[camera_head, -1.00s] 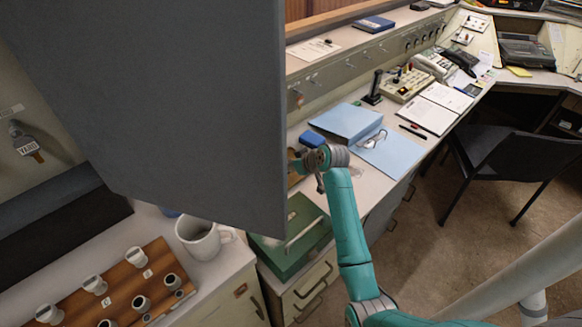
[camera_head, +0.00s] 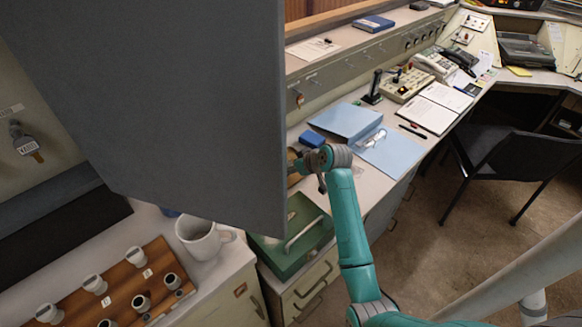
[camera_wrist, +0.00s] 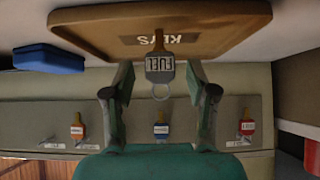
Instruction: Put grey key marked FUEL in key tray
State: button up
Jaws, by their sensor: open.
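The grey key tag marked FUEL (camera_wrist: 159,68) shows upside down in the wrist view, with its ring below and its brown shank over the tray's rim. The key tray (camera_wrist: 225,20), brown and marked KEYS, fills the top of that view. My gripper (camera_wrist: 159,78) is open, with one finger on each side of the FUEL tag and a gap to both. I cannot tell whether the key rests on the tray or is just above it. In the head view a grey panel hides most of the tray and the fingers.
Several tagged keys, including a red one (camera_wrist: 247,128), hang on a rail in the wrist view. A blue box (camera_head: 312,138) is close to my wrist. A large grey panel (camera_head: 170,110) blocks the left. A mug (camera_head: 198,240) stands beside a green box (camera_head: 292,245).

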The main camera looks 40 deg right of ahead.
jog(key=v, duration=1)
jog(key=shift+s+r, duration=0.3)
jog(key=shift+s, duration=0.1)
